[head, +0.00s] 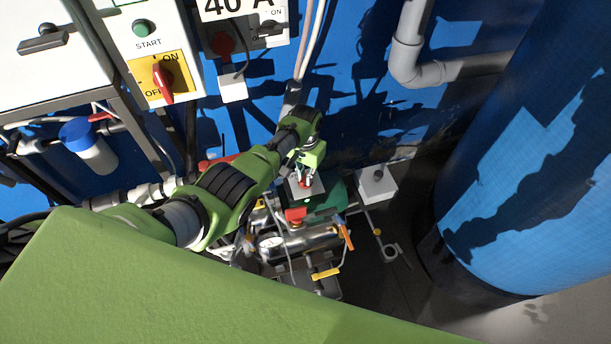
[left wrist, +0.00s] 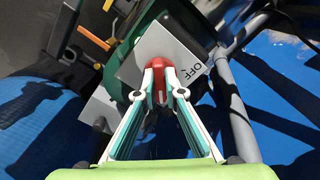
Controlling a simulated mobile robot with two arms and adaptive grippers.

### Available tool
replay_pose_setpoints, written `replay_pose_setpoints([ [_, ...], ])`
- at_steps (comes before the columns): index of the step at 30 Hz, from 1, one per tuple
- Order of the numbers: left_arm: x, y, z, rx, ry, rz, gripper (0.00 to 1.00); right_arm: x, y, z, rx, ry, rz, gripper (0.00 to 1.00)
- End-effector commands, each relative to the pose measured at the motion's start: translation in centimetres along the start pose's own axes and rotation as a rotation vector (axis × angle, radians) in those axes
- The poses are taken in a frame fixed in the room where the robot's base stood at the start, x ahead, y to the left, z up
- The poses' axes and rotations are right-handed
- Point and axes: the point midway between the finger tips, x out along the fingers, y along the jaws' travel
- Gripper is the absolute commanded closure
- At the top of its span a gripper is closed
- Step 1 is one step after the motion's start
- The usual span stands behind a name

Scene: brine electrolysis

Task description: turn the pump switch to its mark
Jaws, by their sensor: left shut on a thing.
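The pump switch is a red knob (left wrist: 158,70) on a white plate (left wrist: 158,48) marked OFF. In the left wrist view my left gripper (left wrist: 160,72) has both fingertips closed on the red knob. In the head view the left gripper (head: 305,178) reaches down to the same plate (head: 294,189), and the red knob (head: 304,183) shows only in part between the fingers. The knob's mark and pointer direction are hard to make out. My right gripper is not in view.
A red and yellow ON/OFF switch (head: 164,82) and a green START button (head: 141,28) are on the wall panel at upper left. Grey pipes (head: 407,50) run along the blue wall. A large blue tank (head: 530,170) stands at the right. A steel cylinder (head: 300,242) lies below the plate.

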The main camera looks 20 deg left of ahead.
Motion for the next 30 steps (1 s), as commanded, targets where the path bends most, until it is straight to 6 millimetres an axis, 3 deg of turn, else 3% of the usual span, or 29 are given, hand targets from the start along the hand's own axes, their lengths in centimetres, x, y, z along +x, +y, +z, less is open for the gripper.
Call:
replay_pose_setpoints([
  [3,-0.1,0.0,-0.1,0.002,0.002,-0.001,1.0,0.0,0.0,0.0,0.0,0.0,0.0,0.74],
  [4,-0.1,0.0,-0.1,0.002,0.002,-0.001,0.88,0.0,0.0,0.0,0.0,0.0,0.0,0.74],
  [6,-0.1,0.0,-0.1,0.002,0.002,-0.001,0.74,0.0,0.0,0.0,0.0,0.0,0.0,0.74],
  [20,-0.5,0.0,-0.1,0.0,0.001,0.0,0.74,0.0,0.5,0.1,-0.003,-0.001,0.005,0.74],
  [26,-2.6,-0.1,-0.1,-0.001,0.004,-0.001,0.74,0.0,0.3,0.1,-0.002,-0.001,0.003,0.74],
  [30,-5.1,0.0,-0.1,0.001,0.005,-0.001,0.74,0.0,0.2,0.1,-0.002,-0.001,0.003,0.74],
])
